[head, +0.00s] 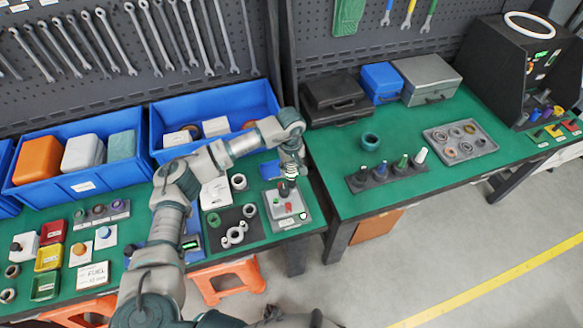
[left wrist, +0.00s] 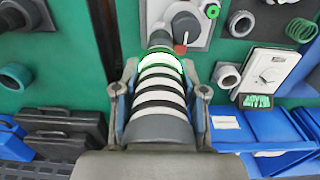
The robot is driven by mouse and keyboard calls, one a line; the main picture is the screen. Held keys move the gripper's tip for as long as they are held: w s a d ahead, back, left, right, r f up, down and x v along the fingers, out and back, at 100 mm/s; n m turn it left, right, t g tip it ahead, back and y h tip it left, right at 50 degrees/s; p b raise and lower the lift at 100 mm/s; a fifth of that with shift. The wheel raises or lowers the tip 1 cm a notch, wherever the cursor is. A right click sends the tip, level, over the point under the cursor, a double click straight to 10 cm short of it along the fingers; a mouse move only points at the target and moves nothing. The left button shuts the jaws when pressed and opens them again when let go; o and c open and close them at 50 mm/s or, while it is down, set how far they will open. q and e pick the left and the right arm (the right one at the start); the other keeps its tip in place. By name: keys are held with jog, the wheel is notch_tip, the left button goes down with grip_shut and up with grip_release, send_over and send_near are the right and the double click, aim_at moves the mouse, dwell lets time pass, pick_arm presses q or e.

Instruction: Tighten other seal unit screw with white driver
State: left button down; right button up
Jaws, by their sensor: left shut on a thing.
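My left gripper (head: 290,168) is shut on a driver, above the far part of the seal unit. In the left wrist view the gripper's fingers (left wrist: 160,95) sit on either side of the driver (left wrist: 158,100), which has white and dark bands and a green ring near its front end. The seal unit (head: 300,217) is a grey plate with red parts and a round dark knob. It also shows in the left wrist view (left wrist: 205,12), ahead of the driver. The driver's tip is hidden, so contact with a screw cannot be told. My right gripper is not visible.
A driver rack (head: 356,187) with several coloured handles, one white, stands on the right table. A grey tray of rings (head: 436,135) lies beyond it. A gap separates the two tables.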

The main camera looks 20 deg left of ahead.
pick_arm(q)
jog(key=shift+f+b, duration=0.25)
jog(key=shift+b, duration=0.25)
dwell(1.2)
dwell(0.4)
jog(key=shift+f, duration=0.1)
dwell(0.8)
jog(key=shift+f+b, duration=0.2)
jog(key=shift+b, duration=0.5)
dwell(0.9)
jog(key=shift+r, duration=0.15)
jog(key=shift+r+p, duration=1.2)
jog(key=shift+r, duration=1.2)
